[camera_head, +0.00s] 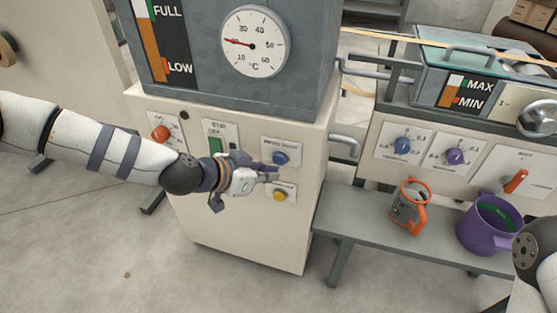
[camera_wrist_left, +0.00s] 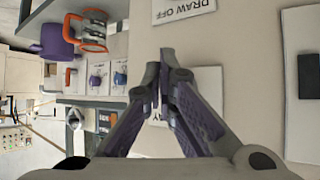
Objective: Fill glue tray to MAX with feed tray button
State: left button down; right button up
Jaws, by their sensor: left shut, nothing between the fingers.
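The glue tray (camera_head: 425,57) is the glass-topped box at the upper right. Its MAX/MIN gauge (camera_head: 466,91) shows orange below a white part; the exact level is too small to read. A blue button (camera_head: 280,158) sits on a labelled plate on the left cabinet, its lettering blurred. My left gripper (camera_head: 274,173) is shut and empty, just below the blue button. In the left wrist view its fingertips (camera_wrist_left: 167,58) meet in front of a plate (camera_wrist_left: 207,88) whose lettering is mostly hidden. I cannot tell whether they touch it. My right gripper is not in view.
A yellow button (camera_head: 279,195) sits just below my left gripper, and a DRAW OFF label (camera_wrist_left: 184,9) shows in the left wrist view. A green switch (camera_head: 215,146) and red knob (camera_head: 160,133) are to the left. An orange jug (camera_head: 408,207) and purple mug (camera_head: 482,229) stand on the bench.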

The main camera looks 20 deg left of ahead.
pick_arm(q)
jog(key=shift+w, duration=0.4)
jog(key=shift+w, duration=0.45)
dwell(1.6)
jog(key=shift+s, duration=0.1)
dwell(4.9)
jog(key=shift+s, duration=0.75)
